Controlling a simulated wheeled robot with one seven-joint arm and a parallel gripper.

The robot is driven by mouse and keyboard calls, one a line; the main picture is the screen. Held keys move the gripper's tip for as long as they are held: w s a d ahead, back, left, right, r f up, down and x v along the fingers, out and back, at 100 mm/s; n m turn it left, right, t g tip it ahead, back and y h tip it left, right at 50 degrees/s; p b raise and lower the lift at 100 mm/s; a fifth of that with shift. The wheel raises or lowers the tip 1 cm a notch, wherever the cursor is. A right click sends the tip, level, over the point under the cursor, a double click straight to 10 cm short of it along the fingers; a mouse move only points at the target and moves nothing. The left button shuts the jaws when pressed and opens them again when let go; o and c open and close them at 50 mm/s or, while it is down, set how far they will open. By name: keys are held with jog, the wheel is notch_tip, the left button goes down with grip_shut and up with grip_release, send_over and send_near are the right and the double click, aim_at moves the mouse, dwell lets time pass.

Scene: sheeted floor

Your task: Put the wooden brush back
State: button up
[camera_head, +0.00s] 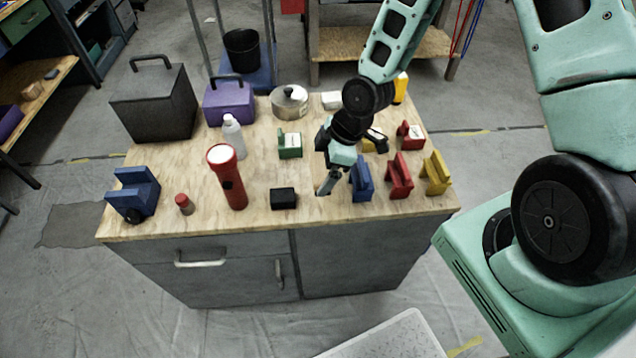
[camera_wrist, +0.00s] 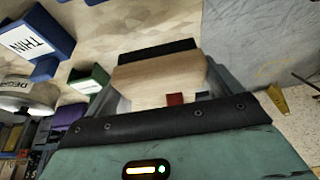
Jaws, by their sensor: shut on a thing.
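My gripper (camera_head: 324,188) is low over the middle of the wooden tabletop (camera_head: 255,205), pointing down. In the wrist view, my gripper (camera_wrist: 160,85) is shut on the wooden brush (camera_wrist: 160,76), a pale wooden block with a black strip along its far edge. The brush is hidden behind my fingers and arm in the head view. I cannot tell whether it touches the tabletop. A blue holder (camera_head: 361,180) stands just right of my gripper, with a red holder (camera_head: 400,178) and a yellow holder (camera_head: 436,174) further right.
Left of my gripper are a black block (camera_head: 283,198), a red flashlight (camera_head: 229,178), a red-capped bottle (camera_head: 185,204) and a blue vise-like piece (camera_head: 133,195). Behind stand a green labelled holder (camera_head: 290,145), a pot (camera_head: 289,102) and a purple box (camera_head: 229,104).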

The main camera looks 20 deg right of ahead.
jog(key=shift+f, duration=2.9)
jog(key=shift+f, duration=0.1)
jog(key=o, duration=0.7)
jog(key=shift+o, duration=0.2)
jog(key=v, duration=1.2)
jog(key=s+a+r+m+h, duration=0.2)
jog(key=s+a+r, duration=0.3)
jog(key=s+r, duration=0.4)
jog(key=s+a+r+m+g+h, duration=0.1)
jog(key=s+a+r+m, duration=0.3)
jog(key=s+r, duration=0.5)
jog(key=shift+s+a+m+h+p, duration=0.3)
jog(key=shift+a+m+h+p, duration=0.1)
jog(key=shift+a, duration=0.55)
